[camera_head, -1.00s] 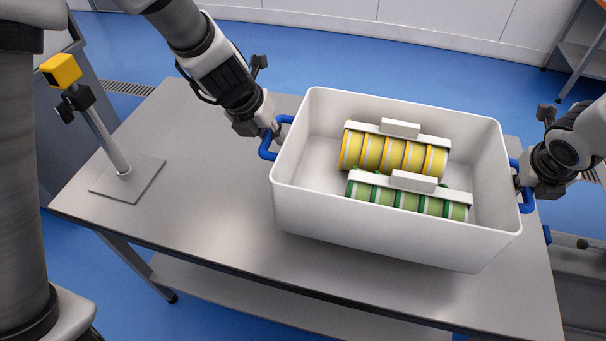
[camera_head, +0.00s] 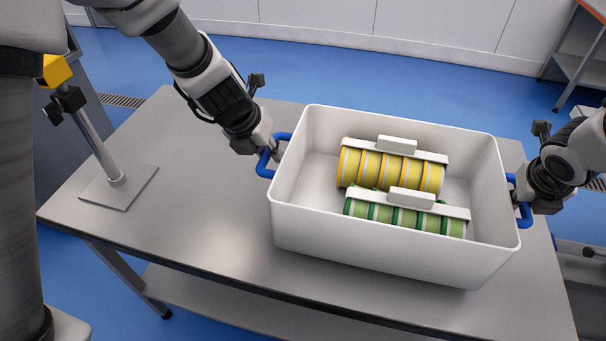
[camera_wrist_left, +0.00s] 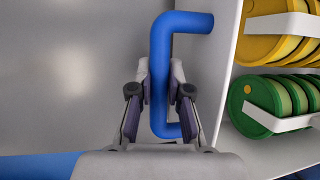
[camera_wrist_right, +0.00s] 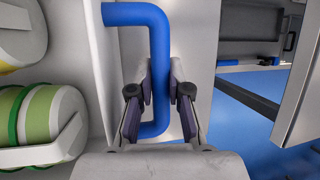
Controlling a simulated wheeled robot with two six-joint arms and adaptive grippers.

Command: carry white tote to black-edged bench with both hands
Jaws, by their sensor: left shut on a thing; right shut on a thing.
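The white tote (camera_head: 370,258) is over the right part of a grey metal-topped bench (camera_head: 190,215) with a dark front edge. I cannot tell whether its underside touches the top. It looks about level. Inside lie a carrier of yellow discs (camera_head: 388,170) and a carrier of green discs (camera_head: 404,217), each with a white handle bar. My left gripper (camera_head: 269,154) is shut on the tote's left blue handle, which shows between its fingers in the left wrist view (camera_wrist_left: 160,75). My right gripper (camera_head: 520,196) is shut on the right blue handle, also seen in the right wrist view (camera_wrist_right: 158,65).
A post with a yellow head (camera_head: 56,72) stands on a flat plate (camera_head: 120,188) at the bench's left. The bench top between plate and tote is clear. A lower shelf (camera_head: 220,305) runs underneath. A shelf unit (camera_head: 580,65) stands at the far right on blue floor.

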